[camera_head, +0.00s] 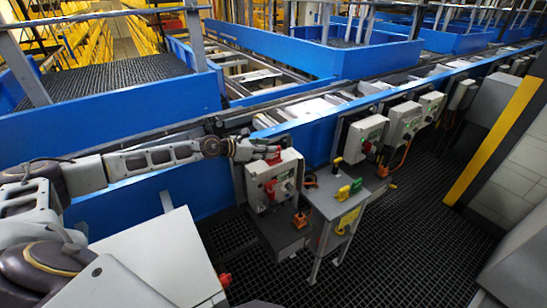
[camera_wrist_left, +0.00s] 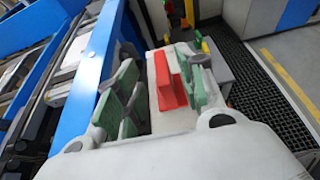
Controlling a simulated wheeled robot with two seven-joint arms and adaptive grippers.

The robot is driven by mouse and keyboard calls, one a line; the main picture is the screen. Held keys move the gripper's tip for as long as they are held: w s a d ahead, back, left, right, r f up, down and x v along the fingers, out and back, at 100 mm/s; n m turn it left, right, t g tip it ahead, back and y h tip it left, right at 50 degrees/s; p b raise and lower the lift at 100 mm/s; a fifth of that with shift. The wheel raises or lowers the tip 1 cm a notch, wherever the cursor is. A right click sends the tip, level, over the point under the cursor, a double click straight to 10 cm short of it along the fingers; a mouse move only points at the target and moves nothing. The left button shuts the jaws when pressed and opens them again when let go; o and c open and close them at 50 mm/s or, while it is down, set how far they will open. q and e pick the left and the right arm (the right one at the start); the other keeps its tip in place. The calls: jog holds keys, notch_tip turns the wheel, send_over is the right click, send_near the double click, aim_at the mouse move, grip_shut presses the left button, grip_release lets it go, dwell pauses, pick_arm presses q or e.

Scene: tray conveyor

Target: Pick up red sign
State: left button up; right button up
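The red sign (camera_wrist_left: 164,82) shows in the left wrist view as an upright folded red piece in front of a pale box face. It lies between the green-padded fingers of my left gripper (camera_wrist_left: 160,88), nearer the right-hand finger. The left-hand finger is clearly apart from it; whether the right-hand finger touches it, I cannot tell. In the head view my left gripper (camera_head: 258,151) is at the top of a grey control box (camera_head: 290,164). A bit of red shows by its fingertips, and the rest there is hard to make out. My right gripper is not in view.
More control boxes (camera_head: 403,122) line the wall. Dark grated floor (camera_head: 420,205) lies open in front.

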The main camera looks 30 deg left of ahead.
pick_arm(q)
jog(key=shift+p+x, duration=0.65)
jog(key=shift+x, duration=1.35)
jog(key=shift+s+f, duration=0.1)
jog(key=shift+f, duration=0.1)
grip_shut()
